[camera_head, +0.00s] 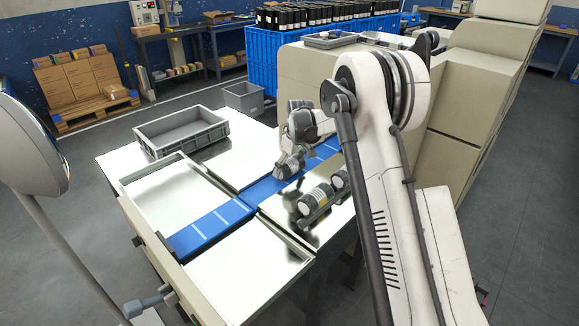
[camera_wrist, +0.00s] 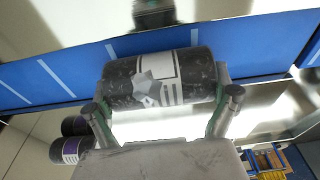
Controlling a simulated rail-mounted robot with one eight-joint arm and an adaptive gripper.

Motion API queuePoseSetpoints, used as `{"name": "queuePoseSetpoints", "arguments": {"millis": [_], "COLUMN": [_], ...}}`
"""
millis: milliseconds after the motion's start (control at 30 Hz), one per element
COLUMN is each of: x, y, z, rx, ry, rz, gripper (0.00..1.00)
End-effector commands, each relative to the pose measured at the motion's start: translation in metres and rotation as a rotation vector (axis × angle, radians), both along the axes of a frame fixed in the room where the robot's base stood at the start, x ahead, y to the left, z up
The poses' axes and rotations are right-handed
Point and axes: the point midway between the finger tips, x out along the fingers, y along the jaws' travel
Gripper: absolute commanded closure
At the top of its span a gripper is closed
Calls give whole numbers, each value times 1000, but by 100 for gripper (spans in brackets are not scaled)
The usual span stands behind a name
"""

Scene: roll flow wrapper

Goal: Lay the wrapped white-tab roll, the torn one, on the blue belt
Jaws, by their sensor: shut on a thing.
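My gripper (camera_wrist: 164,92) is shut on a dark wrapped roll (camera_wrist: 190,82), one finger at each end. The roll has a white label with dark print and a ragged pale patch, like a tear, on its wrap. It lies level across the jaws. The blue belt (camera_wrist: 65,72) shows behind it in the wrist view. In the head view the held roll (camera_head: 288,165) is over the blue belt (camera_head: 268,187), near its right-hand stretch. I cannot tell whether it touches the belt.
Two dark rolls with pale labels, a nearer one (camera_head: 315,199) and a farther one (camera_head: 340,180), lie on the steel table right of the belt. A grey crate (camera_head: 163,149) stands at the table's back left. The table's front (camera_head: 236,285) is clear.

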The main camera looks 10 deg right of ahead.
Motion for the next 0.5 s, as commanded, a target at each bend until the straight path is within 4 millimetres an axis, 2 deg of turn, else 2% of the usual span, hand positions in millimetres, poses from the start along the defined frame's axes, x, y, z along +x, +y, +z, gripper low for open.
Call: {"name": "queuePoseSetpoints", "arguments": {"millis": [100, 367, 500], "x": [0, 0, -2], "y": [0, 0, -1], "z": [0, 1, 11], "rx": [0, 0, 0], "ry": [0, 0, 0], "rz": [0, 0, 0], "gripper": [0, 0, 0]}}
